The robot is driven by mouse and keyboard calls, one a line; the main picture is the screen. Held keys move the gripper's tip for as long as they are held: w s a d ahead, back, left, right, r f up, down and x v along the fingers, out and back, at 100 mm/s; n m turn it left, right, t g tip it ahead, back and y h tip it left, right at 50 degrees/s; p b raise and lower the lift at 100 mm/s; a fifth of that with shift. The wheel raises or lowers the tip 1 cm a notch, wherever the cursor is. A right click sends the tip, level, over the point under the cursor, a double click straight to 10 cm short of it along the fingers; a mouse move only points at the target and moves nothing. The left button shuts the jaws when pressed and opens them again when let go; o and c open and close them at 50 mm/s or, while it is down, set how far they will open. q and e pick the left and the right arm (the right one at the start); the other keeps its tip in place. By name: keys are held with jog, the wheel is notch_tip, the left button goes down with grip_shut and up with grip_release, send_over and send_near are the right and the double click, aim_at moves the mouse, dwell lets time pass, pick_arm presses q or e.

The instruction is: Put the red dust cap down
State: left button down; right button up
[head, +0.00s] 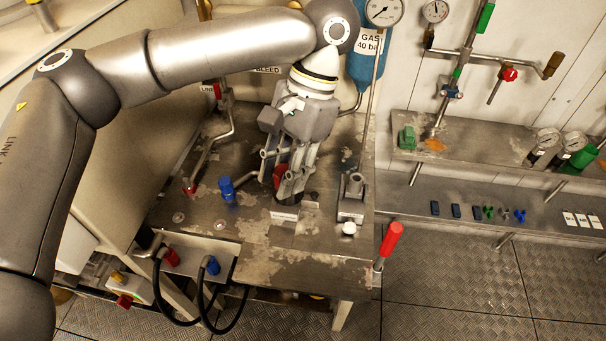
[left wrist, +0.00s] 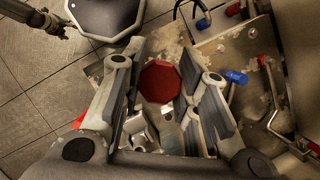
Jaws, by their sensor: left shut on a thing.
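The red dust cap (left wrist: 160,82) shows as a dark red octagon between the fingers of my left gripper (left wrist: 163,105) in the left wrist view. In the head view my left gripper (head: 287,192) points down over the worn metal bench top (head: 250,236), and only a small red part of the cap (head: 280,177) shows behind the fingers. The gripper is shut on the cap. I cannot tell whether the cap touches the bench. A dark shape at the left wrist view's upper left looks like my right gripper (left wrist: 52,24); its jaws are unclear.
A blue cap (head: 227,190) and a red-handled valve (head: 190,186) stand left of the gripper. A metal fitting block (head: 353,198) stands to its right. A red lever (head: 389,243) rises past the bench's right edge. Black hoses (head: 203,312) hang in front. The front bench top is clear.

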pick_arm(q)
jog(key=s+a+r+n+h, duration=0.1)
jog(key=s+a+r+n, duration=0.2)
jog(key=a+r+n, duration=0.15)
jog(key=w+d+n+g+h, duration=0.15)
jog(key=w+d+n, duration=0.25)
jog(key=w+d, duration=0.55)
jog(key=s+a+f+m+t+y, duration=0.2)
jog(key=f+m, duration=0.3)
jog(key=m, duration=0.3)
jog(key=s+a+f+m+t+y, duration=0.1)
jog(key=f+m, duration=0.3)
jog(key=m, duration=0.5)
jog(key=shift+s+a+f+t+y, duration=0.4)
jog(key=shift+s+t+y, duration=0.15)
jog(key=shift+s+t, duration=0.15)
